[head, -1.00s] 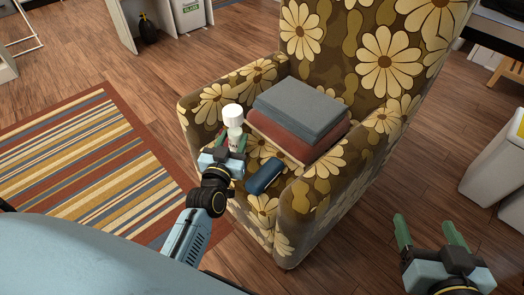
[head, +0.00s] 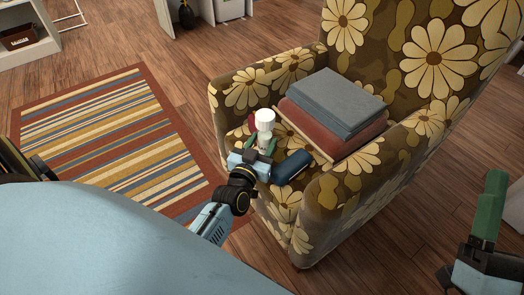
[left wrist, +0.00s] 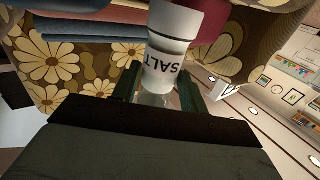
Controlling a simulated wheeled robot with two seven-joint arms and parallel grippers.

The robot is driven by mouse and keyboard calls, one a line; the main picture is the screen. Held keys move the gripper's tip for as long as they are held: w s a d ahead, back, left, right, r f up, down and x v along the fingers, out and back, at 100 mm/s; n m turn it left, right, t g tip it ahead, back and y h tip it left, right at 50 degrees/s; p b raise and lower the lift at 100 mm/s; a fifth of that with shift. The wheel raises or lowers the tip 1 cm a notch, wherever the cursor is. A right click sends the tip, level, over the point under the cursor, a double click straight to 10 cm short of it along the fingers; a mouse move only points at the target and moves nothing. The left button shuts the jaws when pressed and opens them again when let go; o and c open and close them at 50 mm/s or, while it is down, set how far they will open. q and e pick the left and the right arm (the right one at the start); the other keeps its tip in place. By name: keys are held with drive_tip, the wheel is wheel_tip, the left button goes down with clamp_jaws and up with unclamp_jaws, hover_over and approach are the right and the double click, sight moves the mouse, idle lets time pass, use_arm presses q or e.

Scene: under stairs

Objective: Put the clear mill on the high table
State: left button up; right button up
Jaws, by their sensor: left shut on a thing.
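The mill (head: 264,125) has a white top and stands upright in my left gripper (head: 260,148), above the armchair seat. In the left wrist view the mill (left wrist: 168,62) shows a white band lettered SALT and a clear part between the fingers. My left gripper (left wrist: 158,95) is shut on it. I cannot make out a high table.
The flowered armchair (head: 330,205) holds a stack of folded cloths (head: 338,105) and a dark blue rolled or cylindrical thing (head: 292,167) near the mill. A striped rug (head: 110,140) lies at left on the wooden floor. A white shelf (head: 45,38) stands at the far left.

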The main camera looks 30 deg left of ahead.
use_arm(q)
wheel_tip(320, 180, down, 2)
drive_tip(key=shift+b, duration=0.5)
drive_tip(key=shift+f, duration=0.2)
use_arm(e)
drive_tip(key=shift+s+d+r+t+y, duration=0.15)
drive_tip(key=shift+s+r+t, duration=0.15)
drive_tip(key=shift+s+t, duration=0.25)
drive_tip(key=shift+s+d+r+t+y, duration=0.15)
drive_tip(key=shift+s+r+t, duration=0.2)
drive_tip(key=shift+t, duration=0.3)
drive_tip(key=shift+f, duration=0.15)
use_arm(q)
drive_tip(key=shift+f, duration=0.15)
drive_tip(key=o, duration=1.1)
use_arm(e)
drive_tip(key=shift+s, duration=0.1)
use_arm(q)
drive_tip(key=shift+o, duration=0.2)
